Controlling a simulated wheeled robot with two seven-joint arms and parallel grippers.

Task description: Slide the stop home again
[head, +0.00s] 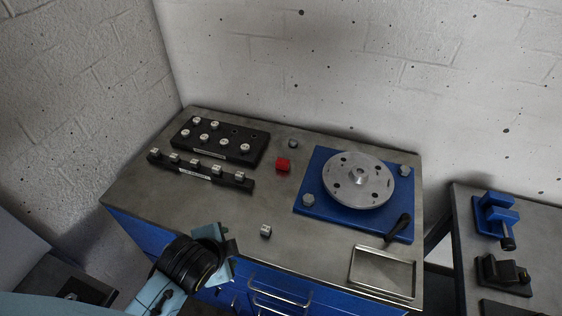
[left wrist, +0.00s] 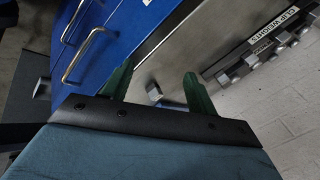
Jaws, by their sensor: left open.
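A grey metal rotor disc (head: 358,181) with several holes and a central hub sits on a blue base plate (head: 312,165). Grey bolt-like knobs stand at the plate's corners. A black handle (head: 398,228) lies at the plate's front right corner. My left gripper (head: 222,258) is open and empty at the bench's front edge. In the left wrist view its green fingers (left wrist: 159,72) are apart, with a small grey block (left wrist: 153,92) seen between them, beyond the fingers. My right gripper is not in view.
The small grey block (head: 265,230) stands alone near the bench front; another (head: 293,143) is at the back. A black weight board (head: 221,141) and labelled rail (head: 200,171) are left. An empty metal tray (head: 382,270) is front right. A side table holds blue (head: 495,215) and black fixtures.

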